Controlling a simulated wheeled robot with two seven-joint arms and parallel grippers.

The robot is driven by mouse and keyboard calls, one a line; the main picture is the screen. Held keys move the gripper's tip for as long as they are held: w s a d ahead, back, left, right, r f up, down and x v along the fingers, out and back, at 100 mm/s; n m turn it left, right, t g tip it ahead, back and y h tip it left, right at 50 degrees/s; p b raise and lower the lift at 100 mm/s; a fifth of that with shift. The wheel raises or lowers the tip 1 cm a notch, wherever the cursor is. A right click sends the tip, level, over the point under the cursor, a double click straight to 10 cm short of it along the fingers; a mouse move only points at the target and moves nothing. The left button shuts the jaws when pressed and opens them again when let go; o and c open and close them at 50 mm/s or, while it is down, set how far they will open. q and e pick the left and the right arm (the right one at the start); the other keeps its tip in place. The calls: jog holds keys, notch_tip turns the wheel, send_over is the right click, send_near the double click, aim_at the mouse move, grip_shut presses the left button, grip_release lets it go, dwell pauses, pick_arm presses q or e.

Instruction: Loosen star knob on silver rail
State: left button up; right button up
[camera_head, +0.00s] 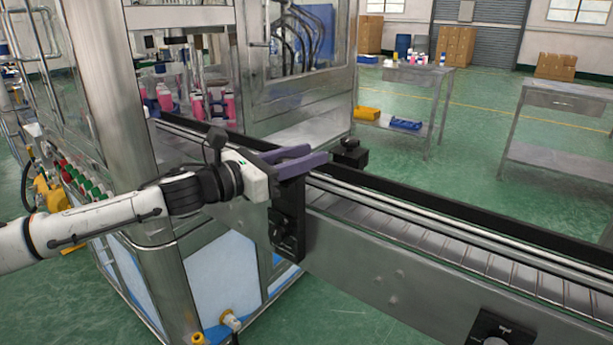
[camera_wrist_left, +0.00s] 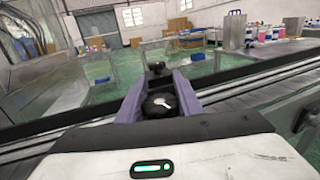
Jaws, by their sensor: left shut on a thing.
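My left gripper (camera_head: 314,156), with purple fingers, reaches in from the left over the near side of the conveyor. In the left wrist view the gripper (camera_wrist_left: 161,80) has its fingers on either side of a black knob (camera_wrist_left: 160,103) with a pale mark on top. The gripper is shut on this knob. In the head view the fingers and the black bracket (camera_head: 287,222) hide the knob. The silver rail (camera_head: 450,230) runs from the bracket toward the lower right along the conveyor. My right gripper is in neither view.
A second black knob (camera_head: 350,153) sits on the far side of the conveyor, beyond the fingertips; it also shows in the left wrist view (camera_wrist_left: 157,68). A metal-framed machine (camera_head: 165,120) stands close to my left arm. The slatted conveyor belt (camera_head: 480,265) is empty at right.

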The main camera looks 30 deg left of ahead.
pick_arm(q)
jog(key=a+n+y+p, duration=0.1)
jog(key=n+y+p, duration=0.2)
jog(key=n+y, duration=0.1)
jog(key=a+n+g+y+p, duration=0.1)
jog(key=n+y+p, duration=0.2)
jog(key=y, duration=0.4)
jog(key=a+n+g+y+p, duration=0.1)
jog(key=n+y+p, duration=0.3)
jog(key=y, duration=0.2)
jog(key=shift+s+a+r+n, duration=0.15)
jog(key=shift+s+a+n, duration=0.15)
jog(key=shift+a, duration=0.1)
jog(key=shift+s+a+n+g+y+p, duration=0.2)
jog(key=shift+a+n+g+y+p, duration=0.1)
jog(key=shift+n+g+y, duration=0.5)
jog(key=shift+s+a+n+g+y+p, duration=0.15)
jog(key=shift+n+g+y+p, duration=0.15)
jog(key=shift+n+g+y, duration=0.45)
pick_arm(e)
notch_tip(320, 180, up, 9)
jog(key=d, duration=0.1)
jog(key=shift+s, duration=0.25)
pick_arm(q)
jog(key=shift+g+y, duration=0.25)
jog(key=shift+g, duration=0.1)
jog(key=o, duration=1)
jog(key=shift+a, duration=0.1)
jog(key=shift+o, duration=0.2)
